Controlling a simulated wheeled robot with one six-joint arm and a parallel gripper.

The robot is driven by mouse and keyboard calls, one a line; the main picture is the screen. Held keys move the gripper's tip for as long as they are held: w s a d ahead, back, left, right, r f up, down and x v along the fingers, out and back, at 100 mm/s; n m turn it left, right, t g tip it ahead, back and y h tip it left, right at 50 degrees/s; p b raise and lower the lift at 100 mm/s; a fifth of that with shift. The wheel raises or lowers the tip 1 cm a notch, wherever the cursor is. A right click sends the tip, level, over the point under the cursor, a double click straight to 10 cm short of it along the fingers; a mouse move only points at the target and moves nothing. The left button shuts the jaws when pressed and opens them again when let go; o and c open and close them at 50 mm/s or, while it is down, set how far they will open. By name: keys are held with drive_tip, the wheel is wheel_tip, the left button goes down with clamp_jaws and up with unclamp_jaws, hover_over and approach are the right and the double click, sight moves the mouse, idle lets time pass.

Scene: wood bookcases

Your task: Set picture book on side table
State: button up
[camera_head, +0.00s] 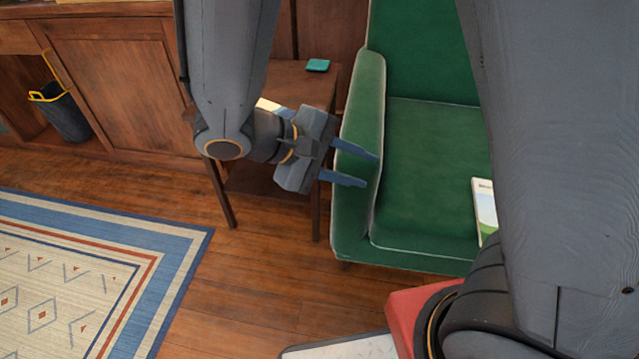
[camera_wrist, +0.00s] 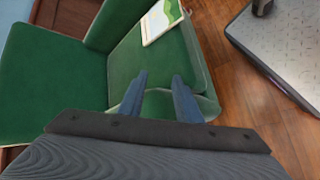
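A thin book with a white cover and a green picture (camera_head: 485,208) lies on the seat of the green armchair, partly hidden behind my arm. It also shows at the top of the wrist view (camera_wrist: 161,22). The wooden side table (camera_head: 302,88) stands left of the armchair, its top partly hidden by my arm. My gripper (camera_head: 371,171) is over the armchair's left armrest, left of the book. Its fingers are apart with nothing held between them, as the wrist view also shows (camera_wrist: 158,76).
A small teal object (camera_head: 318,66) and a partly hidden pale, flat item (camera_head: 268,104) are on the side table. The green armchair (camera_head: 425,150) has raised armrests. A dark bin (camera_head: 62,110) stands by wooden cabinets. A patterned rug (camera_head: 90,270) covers the floor at left.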

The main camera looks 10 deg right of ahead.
drive_tip(key=s+a+r+m+g+y, duration=0.2)
drive_tip(key=s+a+r+y, duration=0.2)
drive_tip(key=s+a+y, duration=0.3)
drive_tip(key=s+y, duration=0.1)
drive_tip(key=y, duration=0.2)
drive_tip(key=shift+a+y, duration=0.25)
drive_tip(key=shift+y, duration=0.05)
drive_tip(key=shift+a+r, duration=0.2)
drive_tip(key=shift+r, duration=0.15)
drive_tip(key=shift+c, duration=0.9)
drive_tip(key=shift+a+r+y, duration=0.1)
drive_tip(key=shift+a+y, duration=0.05)
drive_tip(key=shift+y, duration=0.15)
clamp_jaws()
